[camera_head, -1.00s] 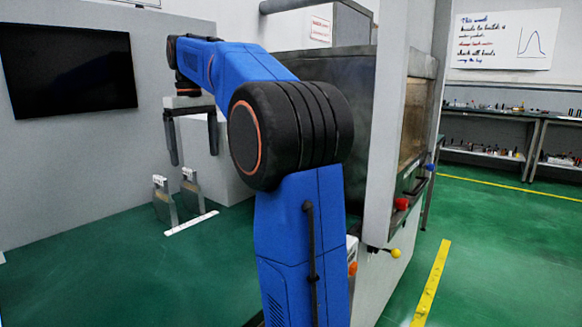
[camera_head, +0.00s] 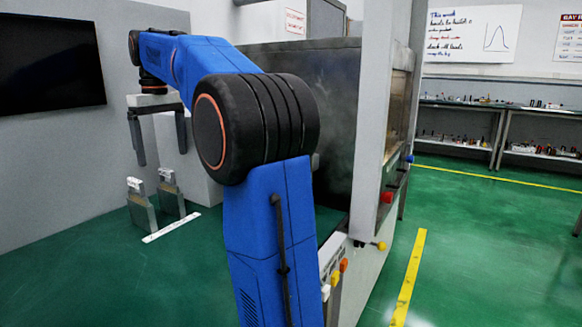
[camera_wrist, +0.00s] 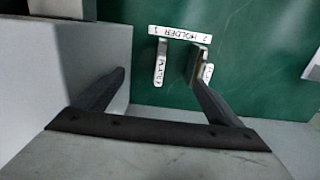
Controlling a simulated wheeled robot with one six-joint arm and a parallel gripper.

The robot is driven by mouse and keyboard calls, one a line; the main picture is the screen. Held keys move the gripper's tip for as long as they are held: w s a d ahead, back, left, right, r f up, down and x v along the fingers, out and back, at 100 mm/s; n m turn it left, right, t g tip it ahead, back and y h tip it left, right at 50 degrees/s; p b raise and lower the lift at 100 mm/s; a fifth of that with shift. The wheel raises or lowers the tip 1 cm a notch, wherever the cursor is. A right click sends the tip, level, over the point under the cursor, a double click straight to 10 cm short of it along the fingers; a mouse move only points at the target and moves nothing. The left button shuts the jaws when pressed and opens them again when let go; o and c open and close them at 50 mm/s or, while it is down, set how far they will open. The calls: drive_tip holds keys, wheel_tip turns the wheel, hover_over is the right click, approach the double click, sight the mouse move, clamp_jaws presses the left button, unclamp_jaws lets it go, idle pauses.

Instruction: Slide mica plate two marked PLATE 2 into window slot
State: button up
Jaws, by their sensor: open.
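Two thin upright plates with white tops stand side by side on the green surface in the head view: the left one (camera_head: 141,212) and the right one (camera_head: 171,199). In the wrist view I see their white labels, the left label (camera_wrist: 160,63) and the right label (camera_wrist: 208,71), the right partly hidden by a finger. The lettering seems to read PLATE, but I cannot read the numbers surely. My gripper (camera_head: 162,158) is open and empty, pointing down above the plates; its fingers also show in the wrist view (camera_wrist: 157,66). I cannot make out the window slot.
A white strip marked HOLDER (camera_wrist: 180,34) lies beside the plates; it also shows in the head view (camera_head: 171,228). A grey wall with a dark screen (camera_head: 50,67) stands behind. A large grey cabinet (camera_head: 335,95) with coloured knobs stands right of my arm. Green surface left of the plates is clear.

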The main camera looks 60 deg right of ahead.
sight(166, 170)
drive_tip(key=shift+f, duration=4.15)
clamp_jaws()
drive_tip(key=shift+r, duration=0.1)
drive_tip(key=shift+r, duration=2.9)
